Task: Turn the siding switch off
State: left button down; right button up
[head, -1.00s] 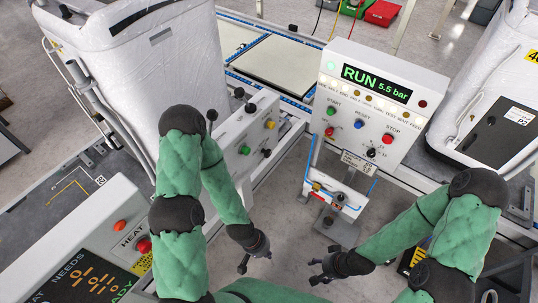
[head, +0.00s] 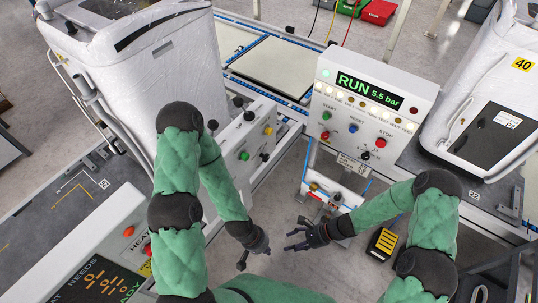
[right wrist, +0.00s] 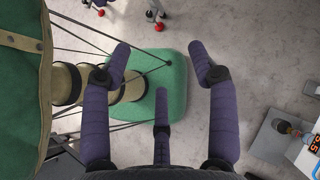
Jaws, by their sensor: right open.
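The control panel (head: 366,88) in the head view shows RUN 5.5 bar in green. It has START, RESET and STOP buttons, with smaller red (head: 325,134) and black (head: 365,156) controls below. A side panel (head: 250,120) at its left carries black, yellow and green knobs. Small lettering is unreadable, so I cannot tell which control is the siding switch. My right gripper (head: 295,240) is open and empty, below and in front of the control panel; its spread fingers also show in the right wrist view (right wrist: 160,62). My left gripper (head: 254,258) is open and empty, lower left of the control panel.
A wrapped white machine (head: 140,75) stands at the left and another (head: 485,105) at the right. A HEAT panel (head: 105,255) lies at lower left. A black-yellow pedal (head: 383,243) is on the floor at right. A small stand (head: 330,190) is under the control panel.

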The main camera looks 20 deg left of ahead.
jog(key=w+a+r+m+t+y+p, duration=0.1)
jog(key=w+a+r+m+t+y, duration=0.2)
jog(key=w, duration=0.4)
jog(key=w+a+r+m+t+y+p, duration=0.1)
jog(key=w+a+r+m+t+y, duration=0.1)
jog(key=w+a+r+m+y, duration=0.25)
jog(key=m+t+p, duration=0.2)
jog(key=t, duration=0.3)
send_near(268, 158)
jog(key=x, duration=0.9)
jog(key=shift+a+r+b, duration=0.1)
jog(key=shift+a+b, duration=0.1)
jog(key=shift+b, duration=0.15)
jog(key=c, duration=1.1)
